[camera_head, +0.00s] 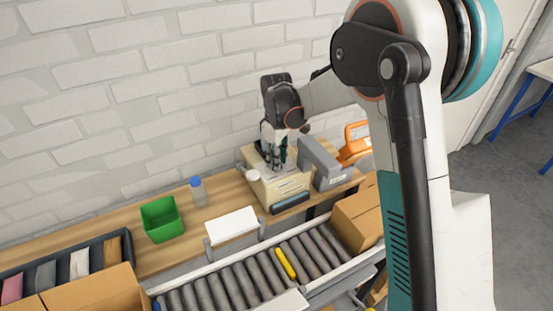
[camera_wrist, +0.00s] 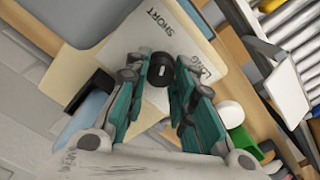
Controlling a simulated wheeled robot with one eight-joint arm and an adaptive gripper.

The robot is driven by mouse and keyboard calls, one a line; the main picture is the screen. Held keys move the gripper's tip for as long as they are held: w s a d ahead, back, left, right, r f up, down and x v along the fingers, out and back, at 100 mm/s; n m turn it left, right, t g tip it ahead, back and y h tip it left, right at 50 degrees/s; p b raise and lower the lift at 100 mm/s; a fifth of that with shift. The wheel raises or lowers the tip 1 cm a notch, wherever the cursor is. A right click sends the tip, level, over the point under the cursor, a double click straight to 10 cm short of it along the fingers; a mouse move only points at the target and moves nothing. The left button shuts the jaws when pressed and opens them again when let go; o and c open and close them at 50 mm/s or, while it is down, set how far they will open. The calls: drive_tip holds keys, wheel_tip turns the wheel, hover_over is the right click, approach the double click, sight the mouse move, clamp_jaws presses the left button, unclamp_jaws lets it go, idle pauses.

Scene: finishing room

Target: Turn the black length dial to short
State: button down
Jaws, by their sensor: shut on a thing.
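The black length dial (camera_wrist: 160,69) sits on the cream top face of a box-shaped machine (camera_wrist: 213,45), between my gripper's fingertips in the wrist view. My gripper (camera_wrist: 158,72) is shut on the dial from both sides. The word SHORT is printed toward the top of that face, and a second, partly covered word lies right of the dial. I cannot make out a pointer mark on the dial. In the head view the machine (camera_head: 285,190) stands on the bench against the wall, and my gripper (camera_head: 274,157) reaches down onto its top, hiding the dial.
A grey device (camera_head: 324,168) and an orange item (camera_head: 354,146) stand close right of the machine. A green bin (camera_head: 162,219) and a blue-capped bottle (camera_head: 198,191) stand left on the bench. A roller conveyor (camera_head: 240,284) runs along the front.

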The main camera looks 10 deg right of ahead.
drive_tip(key=shift+n, duration=1.1)
drive_tip(key=c, duration=1.3)
unclamp_jaws()
drive_tip(key=shift+c, duration=0.2)
wheel_tip(320, 180, up, 12)
